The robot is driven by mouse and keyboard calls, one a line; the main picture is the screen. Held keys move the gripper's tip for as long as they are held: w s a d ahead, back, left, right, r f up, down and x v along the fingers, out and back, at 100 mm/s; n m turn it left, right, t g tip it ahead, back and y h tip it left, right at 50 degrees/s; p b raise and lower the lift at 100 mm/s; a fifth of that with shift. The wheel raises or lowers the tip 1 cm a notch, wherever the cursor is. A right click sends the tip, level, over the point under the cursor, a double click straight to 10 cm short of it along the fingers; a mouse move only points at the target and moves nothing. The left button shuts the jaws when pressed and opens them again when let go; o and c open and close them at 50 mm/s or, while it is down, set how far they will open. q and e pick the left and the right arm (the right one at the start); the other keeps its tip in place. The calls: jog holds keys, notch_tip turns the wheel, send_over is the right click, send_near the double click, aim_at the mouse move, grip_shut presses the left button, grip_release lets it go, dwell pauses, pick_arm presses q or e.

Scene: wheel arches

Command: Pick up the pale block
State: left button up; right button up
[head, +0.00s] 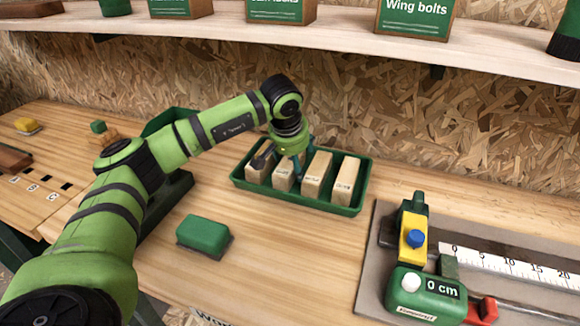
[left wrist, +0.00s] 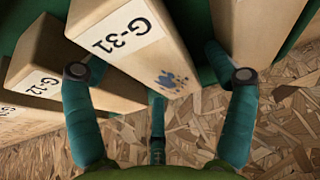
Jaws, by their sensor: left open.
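Several pale wooden blocks stand in a row in a green tray (head: 237,181) at the back of the bench. In the left wrist view, a pale block labelled G-31 (left wrist: 145,45) with a small blue mark lies between my left gripper's fingertips (left wrist: 161,73). In the head view my left gripper (head: 284,167) is low over the tray at the second block from the left (head: 284,180), partly hiding it. The gripper is open, its teal fingers on either side of the block; I cannot tell whether they touch it. My right gripper is not in view.
A block labelled G-22 (left wrist: 40,80) stands close beside G-31, and another (left wrist: 245,30) on its other side. A green eraser-like block (head: 204,235) lies on the bench. A measuring device (head: 425,296) is at right. A shelf (head: 340,40) runs above the tray.

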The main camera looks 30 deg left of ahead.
pick_arm(q)
jog(key=shift+f, duration=0.25)
dwell(0.4)
jog(key=shift+c, duration=0.4)
jog(key=c, duration=1.2)
